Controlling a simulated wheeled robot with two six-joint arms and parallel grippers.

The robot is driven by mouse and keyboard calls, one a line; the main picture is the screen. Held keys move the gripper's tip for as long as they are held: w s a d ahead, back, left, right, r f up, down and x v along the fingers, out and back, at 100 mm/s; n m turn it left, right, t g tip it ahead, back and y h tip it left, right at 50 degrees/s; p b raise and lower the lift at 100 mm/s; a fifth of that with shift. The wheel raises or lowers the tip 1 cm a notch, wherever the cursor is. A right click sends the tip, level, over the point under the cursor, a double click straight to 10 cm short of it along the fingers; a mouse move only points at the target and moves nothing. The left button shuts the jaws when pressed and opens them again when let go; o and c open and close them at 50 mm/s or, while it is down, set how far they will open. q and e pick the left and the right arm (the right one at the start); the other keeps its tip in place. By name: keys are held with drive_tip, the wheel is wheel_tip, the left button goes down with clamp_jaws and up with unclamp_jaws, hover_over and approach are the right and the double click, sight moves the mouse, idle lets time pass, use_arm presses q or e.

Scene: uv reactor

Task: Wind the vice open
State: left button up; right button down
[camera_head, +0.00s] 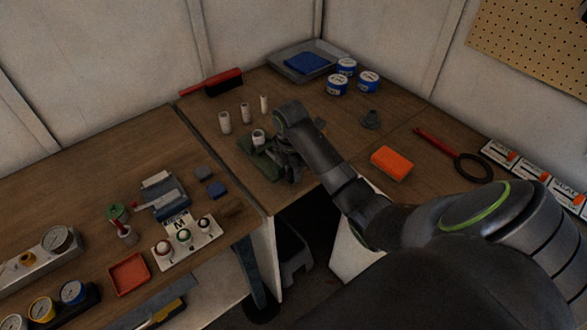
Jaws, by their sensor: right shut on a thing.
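The vice (262,163) is a low dark green body near the front edge of the corner bench. A short pale cylinder (258,136) stands at its back, and I cannot tell whether the jaws clamp it. My right arm reaches in from the right, and my right gripper (290,170) is at the vice's right side, pointing down. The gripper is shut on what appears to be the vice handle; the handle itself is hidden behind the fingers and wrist. The gap between the vice jaws is too small and dark to judge. My left gripper is not in view.
White cylinders (225,122) stand behind the vice. An orange block (392,163) and a red-handled ring tool (470,166) lie to the right. A grey tray (330,52) and blue-white tins (337,85) are at the back. A button panel (186,240) stands on the left bench.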

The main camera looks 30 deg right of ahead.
drive_tip(key=h+p, duration=0.2)
drive_tip(key=a+h+p, duration=0.1)
drive_tip(key=h, duration=0.1)
drive_tip(key=shift+s+p, duration=0.1)
drive_tip(key=shift+p, duration=0.3)
drive_tip(key=shift+a+f+h+p, duration=0.1)
drive_tip(key=shift+a+h+p, duration=0.1)
drive_tip(key=shift+h+p, duration=0.55)
drive_tip(key=shift+a+f+t+h+p, duration=0.2)
drive_tip(key=shift+t+h+p, duration=0.1)
drive_tip(key=shift+h, duration=0.75)
drive_tip(key=shift+f+h, duration=0.3)
drive_tip(key=shift+h, duration=0.9)
drive_tip(key=shift+a+f+h+b, duration=0.1)
drive_tip(key=shift+h+b, duration=0.3)
drive_tip(key=shift+h, duration=0.35)
drive_tip(key=shift+a+f+h+b, duration=0.1)
drive_tip(key=shift+h+b, duration=0.25)
drive_tip(key=shift+h, duration=0.4)
drive_tip(key=c, duration=1.5)
unclamp_jaws()
drive_tip(key=shift+d, duration=0.1)
